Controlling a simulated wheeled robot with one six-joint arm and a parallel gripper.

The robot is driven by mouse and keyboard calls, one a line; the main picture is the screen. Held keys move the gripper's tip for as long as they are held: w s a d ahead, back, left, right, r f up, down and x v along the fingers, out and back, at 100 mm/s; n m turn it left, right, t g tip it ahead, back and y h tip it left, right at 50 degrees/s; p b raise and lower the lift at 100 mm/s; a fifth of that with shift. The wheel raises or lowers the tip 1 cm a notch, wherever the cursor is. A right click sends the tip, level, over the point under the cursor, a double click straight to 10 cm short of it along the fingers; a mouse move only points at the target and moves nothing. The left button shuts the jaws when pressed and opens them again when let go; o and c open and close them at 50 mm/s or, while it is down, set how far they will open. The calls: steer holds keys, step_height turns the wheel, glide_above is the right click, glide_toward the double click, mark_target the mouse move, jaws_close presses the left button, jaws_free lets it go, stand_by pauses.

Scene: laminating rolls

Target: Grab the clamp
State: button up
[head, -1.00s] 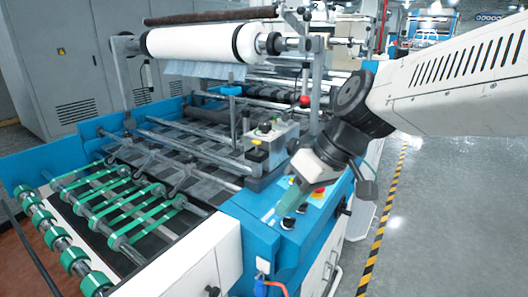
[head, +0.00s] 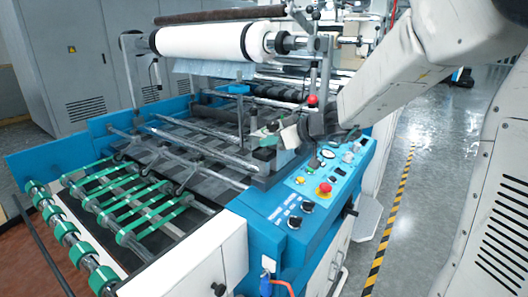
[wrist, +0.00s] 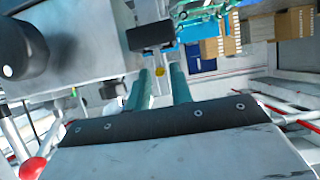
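No part is plainly marked as the clamp. The likeliest is a small black piece with a yellow tip (wrist: 150,37) on a grey metal block (wrist: 85,90), seen ahead in the wrist view. My gripper (wrist: 161,72) has two teal fingers, apart, with the yellow tip showing between and beyond them. I cannot tell whether they touch it. In the head view my gripper (head: 262,138) is at the block on the machine's side frame and hides most of it.
A black knob (wrist: 20,50) sticks out close on the left in the wrist view. The blue control panel (head: 315,185) has a red button (head: 324,188). A white roll (head: 205,41) hangs behind. The aisle at the right is clear.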

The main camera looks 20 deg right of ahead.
steer(key=shift+x, duration=1.45)
jaws_close()
steer(key=shift+r, duration=0.1)
